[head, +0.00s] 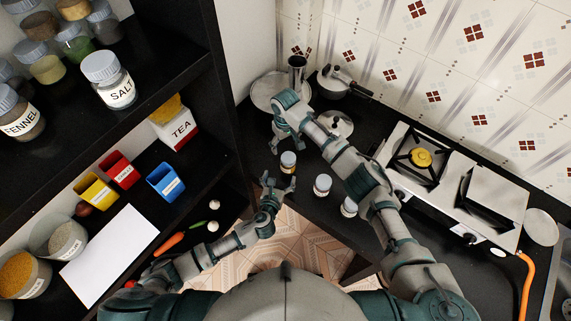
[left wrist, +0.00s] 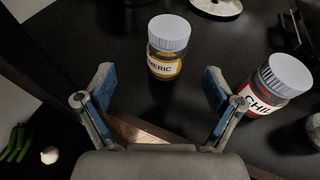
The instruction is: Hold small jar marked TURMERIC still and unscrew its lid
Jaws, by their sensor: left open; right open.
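The small turmeric jar (head: 288,167) stands upright on the dark counter in the head view, with its grey lid on. In the left wrist view the jar (left wrist: 166,66) shows yellow contents and a label reading "MERIC". My left gripper (head: 279,186) is open and empty, just below the jar in the head view. In the left wrist view its spread fingers (left wrist: 160,88) point toward the jar, which lies beyond them, untouched. My right gripper (head: 287,143) is open, fingers downward, just above the jar in the head view; I cannot tell its height over the lid.
A chili jar (left wrist: 266,90) stands right of the turmeric jar, and another lidded jar (head: 349,207) stands farther right. A plate (head: 264,92), pot (head: 336,84) and stove (head: 455,190) are behind. The shelf (head: 150,112) is at left.

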